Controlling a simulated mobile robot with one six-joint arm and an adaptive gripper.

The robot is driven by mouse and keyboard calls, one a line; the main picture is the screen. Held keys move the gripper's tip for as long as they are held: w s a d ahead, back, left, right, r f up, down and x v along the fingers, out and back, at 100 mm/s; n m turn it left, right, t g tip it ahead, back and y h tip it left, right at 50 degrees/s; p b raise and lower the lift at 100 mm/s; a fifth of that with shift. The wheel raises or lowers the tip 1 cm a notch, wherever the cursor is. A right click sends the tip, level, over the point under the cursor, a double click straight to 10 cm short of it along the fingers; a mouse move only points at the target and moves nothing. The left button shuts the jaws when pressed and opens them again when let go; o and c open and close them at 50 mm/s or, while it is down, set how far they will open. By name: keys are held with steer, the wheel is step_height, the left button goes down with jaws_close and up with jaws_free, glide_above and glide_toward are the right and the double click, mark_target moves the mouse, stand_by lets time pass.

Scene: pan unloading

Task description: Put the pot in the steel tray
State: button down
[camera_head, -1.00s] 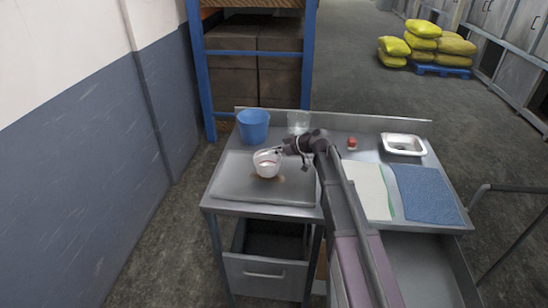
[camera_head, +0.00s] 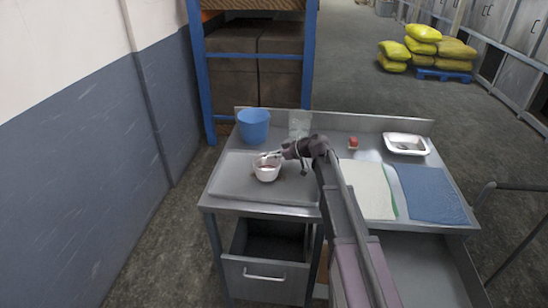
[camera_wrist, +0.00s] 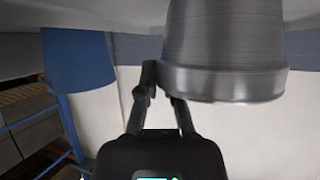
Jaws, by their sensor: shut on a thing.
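The pot (camera_head: 267,174) is small, round and pale in the head view, upright over the grey flat board at the left of the steel table. In the wrist view, which is upside down, it is a grey ridged metal pot (camera_wrist: 225,50). My gripper (camera_head: 277,156) comes from the right and is shut on the pot's rim; its fingers also show in the wrist view (camera_wrist: 158,82). The pot's base is cut off there, so I cannot tell whether it touches the board. The steel tray (camera_head: 407,150) is a shallow, bright rectangular tray at the back right, apart from the pot.
A blue bucket (camera_head: 253,127) and a clear container (camera_head: 299,123) stand at the back left. A small red object (camera_head: 353,143) lies left of the tray. A pale cloth (camera_head: 367,190) and a blue cloth (camera_head: 432,194) lie at the front right. The grey board (camera_head: 235,183) is otherwise bare.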

steer(key=shift+f, duration=0.2)
steer(key=c, duration=0.8)
jaws_free()
steer(key=shift+r, duration=0.1)
steer(key=shift+r, duration=0.15)
steer(key=shift+s+d+r, duration=0.1)
steer(key=shift+d+r, duration=0.1)
steer(key=shift+d, duration=0.05)
steer(key=p+v, duration=0.5)
steer(key=v, duration=0.6)
steer(key=shift+d+p, duration=0.2)
steer(key=shift+p, duration=0.2)
steer(key=shift+s, duration=0.1)
